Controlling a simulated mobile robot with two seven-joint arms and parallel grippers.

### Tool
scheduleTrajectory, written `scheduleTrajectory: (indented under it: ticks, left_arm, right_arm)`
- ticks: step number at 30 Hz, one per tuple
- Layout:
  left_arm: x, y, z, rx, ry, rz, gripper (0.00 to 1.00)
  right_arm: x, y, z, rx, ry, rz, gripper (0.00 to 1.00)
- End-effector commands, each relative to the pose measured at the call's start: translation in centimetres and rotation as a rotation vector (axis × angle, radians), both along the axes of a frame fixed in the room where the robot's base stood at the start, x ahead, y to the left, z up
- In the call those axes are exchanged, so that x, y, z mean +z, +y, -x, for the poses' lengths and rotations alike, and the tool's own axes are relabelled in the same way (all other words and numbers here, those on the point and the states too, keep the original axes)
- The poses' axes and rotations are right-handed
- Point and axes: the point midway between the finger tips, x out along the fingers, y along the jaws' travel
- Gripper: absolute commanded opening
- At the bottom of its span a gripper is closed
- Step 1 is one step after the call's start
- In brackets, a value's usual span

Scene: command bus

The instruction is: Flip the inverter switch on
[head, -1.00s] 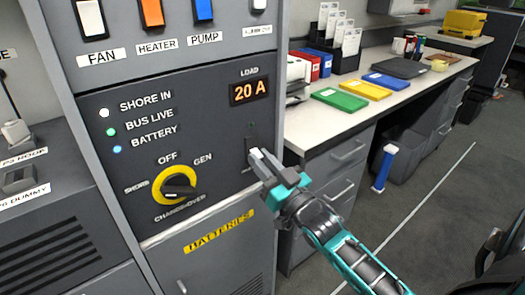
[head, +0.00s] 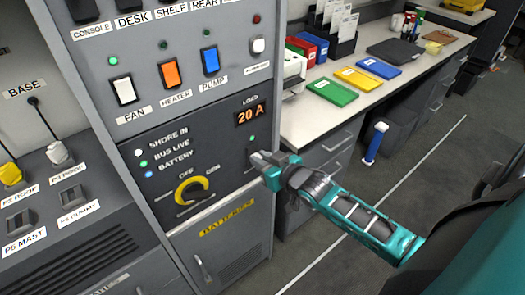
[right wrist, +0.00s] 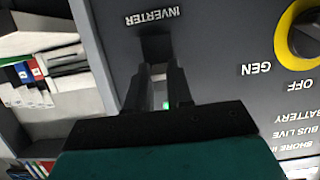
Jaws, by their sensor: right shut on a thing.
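The inverter switch (head: 252,154) is a dark lever at the right of the grey control panel (head: 222,163), below the LOAD display reading 20 A. In the right wrist view the dark switch (right wrist: 156,45) sits by the upside-down INVERTER label (right wrist: 150,16). My right gripper (head: 259,158) reaches in from the right, its fingertips at the switch. In the wrist view its fingers (right wrist: 159,72) are shut on the switch, hiding part of it. A green light (head: 252,138) above the switch is lit; it also shows between the fingers (right wrist: 166,104). My left gripper is not in view.
The yellow-ringed changeover knob (head: 193,190) is left of the switch. FAN, HEATER and PUMP rockers (head: 170,74) are above. A counter (head: 300,122) with coloured folders stands to the right. The floor (head: 410,175) there is largely open.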

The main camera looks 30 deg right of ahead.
Motion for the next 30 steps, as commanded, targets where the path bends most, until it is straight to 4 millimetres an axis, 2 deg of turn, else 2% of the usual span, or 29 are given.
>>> scheduleTrajectory:
  ticks: [2, 12, 30]
  left_arm:
    - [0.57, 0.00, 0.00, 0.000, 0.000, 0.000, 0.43]
    - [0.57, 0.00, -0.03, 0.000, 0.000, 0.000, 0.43]
    - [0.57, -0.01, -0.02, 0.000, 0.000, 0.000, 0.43]
  right_arm:
    - [0.54, -0.02, -0.11, 0.002, 0.056, 0.008, 0.00]
    - [0.96, 0.03, -0.39, 0.001, 0.230, 0.019, 0.00]
    - [1.09, 0.05, -0.46, 0.000, 0.280, 0.021, 0.00]
